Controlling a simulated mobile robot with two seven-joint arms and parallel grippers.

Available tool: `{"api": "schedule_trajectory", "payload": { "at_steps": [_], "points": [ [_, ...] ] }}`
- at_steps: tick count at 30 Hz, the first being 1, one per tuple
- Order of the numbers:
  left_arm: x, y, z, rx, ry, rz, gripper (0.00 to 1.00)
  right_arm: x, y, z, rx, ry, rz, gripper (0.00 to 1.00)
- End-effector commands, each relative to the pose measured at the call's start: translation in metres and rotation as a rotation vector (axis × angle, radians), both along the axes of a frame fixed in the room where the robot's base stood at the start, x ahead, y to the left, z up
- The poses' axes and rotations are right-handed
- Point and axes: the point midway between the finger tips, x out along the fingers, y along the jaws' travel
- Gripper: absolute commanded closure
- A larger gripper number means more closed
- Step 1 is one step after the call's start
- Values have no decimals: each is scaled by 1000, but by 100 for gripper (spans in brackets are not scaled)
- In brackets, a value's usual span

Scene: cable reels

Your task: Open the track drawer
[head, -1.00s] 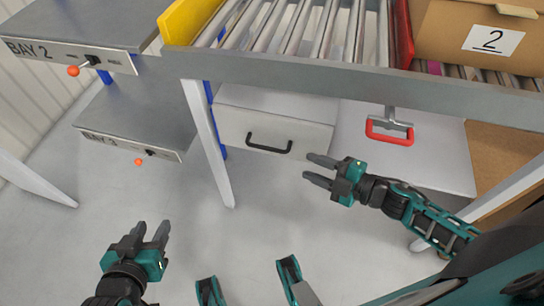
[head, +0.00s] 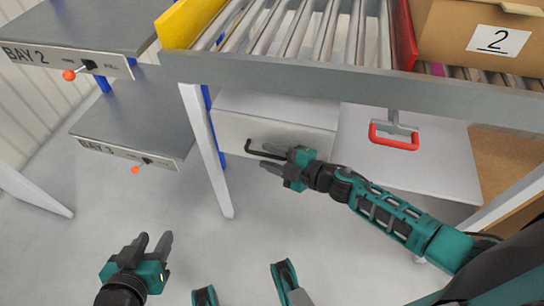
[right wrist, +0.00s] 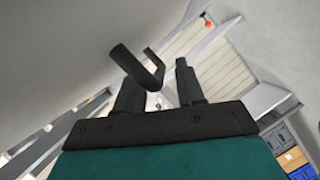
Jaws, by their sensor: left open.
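The grey drawer (head: 235,130) under the roller track has a black bar handle (head: 262,152) on its front, and its front looks flush with its housing. My right gripper (head: 270,158) is at the handle, its fingers pointing left and overlapping the handle's right part. In the right wrist view the handle (right wrist: 138,66) shows at the fingertips, overlapping one finger and reaching into the gap. The fingers are apart; I cannot tell whether they touch the handle. My left gripper (head: 153,243) is open and empty, low at the left, above the floor.
A red-handled part (head: 393,135) hangs right of the drawer. A table leg (head: 205,150) stands left of it. The roller track (head: 300,40) carries a cardboard box (head: 480,40) at right. Bay shelves (head: 130,125) stand at left. The floor before the drawer is clear.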

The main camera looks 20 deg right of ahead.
Motion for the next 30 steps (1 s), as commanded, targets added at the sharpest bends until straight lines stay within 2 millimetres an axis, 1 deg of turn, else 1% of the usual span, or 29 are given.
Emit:
{"api": "schedule_trajectory", "payload": {
  "at_steps": [3,4,15,30],
  "points": [
    [0,0,1,1,-2,-1,57,0,0,0,0,0,0,62],
    [0,0,1,1,-3,-1,57,0,0,0,0,0,0,64],
    [1,1,1,4,-8,-4,57,0,0,0,0,0,-1,99],
    [1,1,1,5,-8,-3,57,0,-1,0,0,0,-1,100]
  ]
}}
